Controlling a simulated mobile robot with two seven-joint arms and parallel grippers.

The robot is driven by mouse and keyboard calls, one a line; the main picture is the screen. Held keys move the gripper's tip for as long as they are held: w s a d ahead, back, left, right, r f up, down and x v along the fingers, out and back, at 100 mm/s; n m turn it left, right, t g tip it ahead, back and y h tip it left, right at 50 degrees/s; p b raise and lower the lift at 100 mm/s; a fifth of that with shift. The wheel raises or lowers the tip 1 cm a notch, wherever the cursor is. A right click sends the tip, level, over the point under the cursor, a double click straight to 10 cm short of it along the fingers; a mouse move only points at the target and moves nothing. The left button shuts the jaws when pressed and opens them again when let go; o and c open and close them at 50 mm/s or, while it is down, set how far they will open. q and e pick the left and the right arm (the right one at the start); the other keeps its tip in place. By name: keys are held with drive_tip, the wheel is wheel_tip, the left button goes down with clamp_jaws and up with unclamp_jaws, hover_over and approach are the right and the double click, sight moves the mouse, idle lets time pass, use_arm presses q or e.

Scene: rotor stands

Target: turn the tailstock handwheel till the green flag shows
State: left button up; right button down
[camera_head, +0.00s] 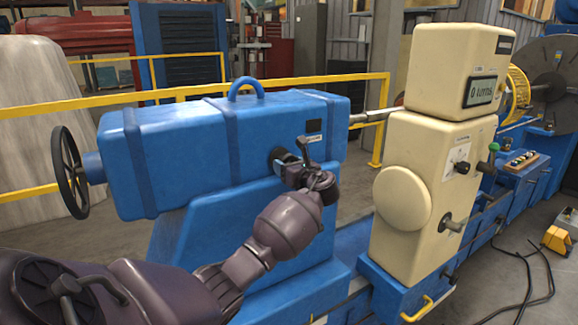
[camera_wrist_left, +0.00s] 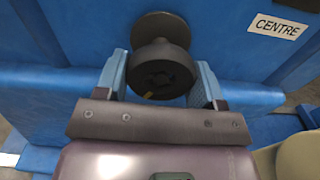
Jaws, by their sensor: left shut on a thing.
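The tailstock (camera_head: 225,135) is a large blue housing. Its dark spoked handwheel (camera_head: 70,172) stands at the far left end, away from my gripper. My left gripper (camera_head: 293,163) is at the tailstock's near side, by its right end. In the left wrist view its two blue fingers (camera_wrist_left: 160,82) are shut on a dark round knob (camera_wrist_left: 160,58), one finger on each side. A white label reading CENTRE (camera_wrist_left: 278,25) is beside the knob. A small dark rectangle (camera_head: 314,126) sits above the gripper; I see no green flag. My right gripper is not in view.
A cream cabinet (camera_head: 430,165) with a display reading 0 turns (camera_head: 480,91) stands to the right on the blue machine bed. A yellow rail (camera_head: 200,90) runs behind the tailstock. A black cable (camera_head: 525,290) lies on the floor at right.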

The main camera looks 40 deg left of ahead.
use_arm(q)
drive_tip(key=m, duration=0.4)
drive_tip(key=shift+f+m, duration=0.1)
drive_tip(key=shift+m, duration=0.3)
idle(0.4)
drive_tip(key=o, duration=0.9)
drive_tip(key=b+v, duration=0.1)
drive_tip(key=v, duration=1)
drive_tip(key=shift+s+a, duration=0.1)
